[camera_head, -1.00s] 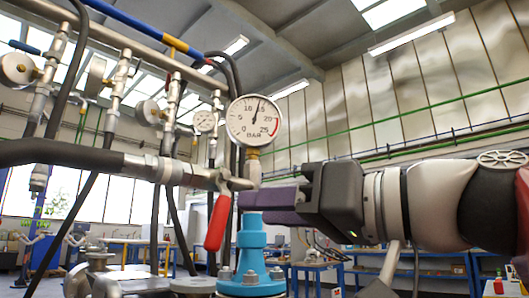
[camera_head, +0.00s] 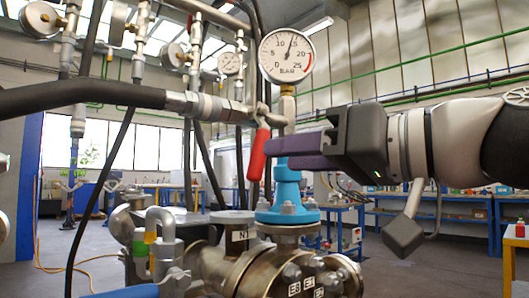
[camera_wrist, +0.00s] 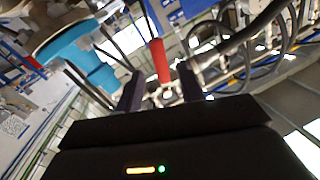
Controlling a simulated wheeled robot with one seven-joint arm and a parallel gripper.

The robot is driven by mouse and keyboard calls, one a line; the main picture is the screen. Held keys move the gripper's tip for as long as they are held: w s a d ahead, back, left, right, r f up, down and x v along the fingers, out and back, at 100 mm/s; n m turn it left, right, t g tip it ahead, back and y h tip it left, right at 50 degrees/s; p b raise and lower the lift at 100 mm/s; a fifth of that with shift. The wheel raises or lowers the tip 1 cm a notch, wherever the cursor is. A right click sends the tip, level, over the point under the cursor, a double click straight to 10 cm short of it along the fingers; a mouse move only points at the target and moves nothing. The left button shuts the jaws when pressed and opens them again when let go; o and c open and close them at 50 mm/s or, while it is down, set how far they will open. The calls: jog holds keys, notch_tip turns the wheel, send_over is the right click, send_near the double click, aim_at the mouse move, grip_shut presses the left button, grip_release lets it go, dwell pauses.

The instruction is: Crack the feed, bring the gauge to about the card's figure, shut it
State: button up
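The round white pressure gauge (camera_head: 286,55), marked 0 to 25 bar, stands on its stem in the head view. Its needle points nearly straight up, between 10 and 15. The red valve lever (camera_head: 259,153) hangs down, slightly tilted, left of the gauge stem at the end of a black hose. My gripper (camera_head: 272,146) comes in from the right, its purple fingertips close to the lever. In the wrist view, the fingers of my gripper (camera_wrist: 160,80) are apart with the red lever (camera_wrist: 159,60) in line with the gap. Contact cannot be told. No card is readable.
A blue flanged fitting (camera_head: 287,193) stands just below my fingers, on a metal vessel (camera_head: 250,270) with tagged flanges. The black hose (camera_head: 80,95) runs in from the left. Several more gauges and pipes stand behind. Blue benches (camera_head: 430,205) are in the background.

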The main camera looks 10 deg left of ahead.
aim_at(259, 157)
jog(key=x, duration=0.6)
jog(key=shift+p, duration=0.35)
jog(key=shift+c, duration=0.5)
grip_shut()
